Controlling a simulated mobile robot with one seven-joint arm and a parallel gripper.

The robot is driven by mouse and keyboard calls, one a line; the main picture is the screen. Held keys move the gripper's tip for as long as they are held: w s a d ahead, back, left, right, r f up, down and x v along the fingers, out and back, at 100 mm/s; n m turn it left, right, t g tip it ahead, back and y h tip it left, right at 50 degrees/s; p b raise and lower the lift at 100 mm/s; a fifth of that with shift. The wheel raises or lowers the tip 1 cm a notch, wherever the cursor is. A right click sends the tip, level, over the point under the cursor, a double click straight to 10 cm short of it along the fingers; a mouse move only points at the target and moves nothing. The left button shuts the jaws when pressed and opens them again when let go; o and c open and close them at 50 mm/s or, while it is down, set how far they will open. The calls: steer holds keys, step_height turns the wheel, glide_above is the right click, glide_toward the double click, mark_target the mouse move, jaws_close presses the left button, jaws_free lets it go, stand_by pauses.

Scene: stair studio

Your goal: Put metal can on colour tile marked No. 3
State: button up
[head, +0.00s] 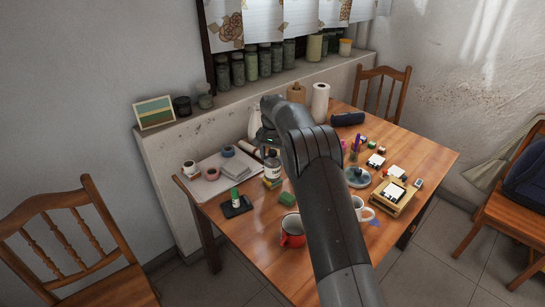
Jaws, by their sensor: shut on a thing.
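My gripper (270,150) is over the back left part of the table, partly hidden by my own wrist. It is shut on a grey-white metal can (272,168), which is upright below the fingers. A small yellow patch (271,184) shows right under the can; I cannot tell whether the can touches it. A blue patch (375,222) lies on the table to the right of my arm. I cannot read a number on either patch, so I cannot tell which is tile No. 3.
A green block (287,199), a red mug (292,232) and a dark tray (238,208) with a green-and-white bottle stand near the can. A white board (205,190) with tape rolls lies left. A white mug (361,208) and wooden box (393,197) stand right. Bare wood shows at front left.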

steer(key=shift+f, duration=0.1)
steer(key=o, duration=1.5)
steer(key=shift+o, duration=0.2)
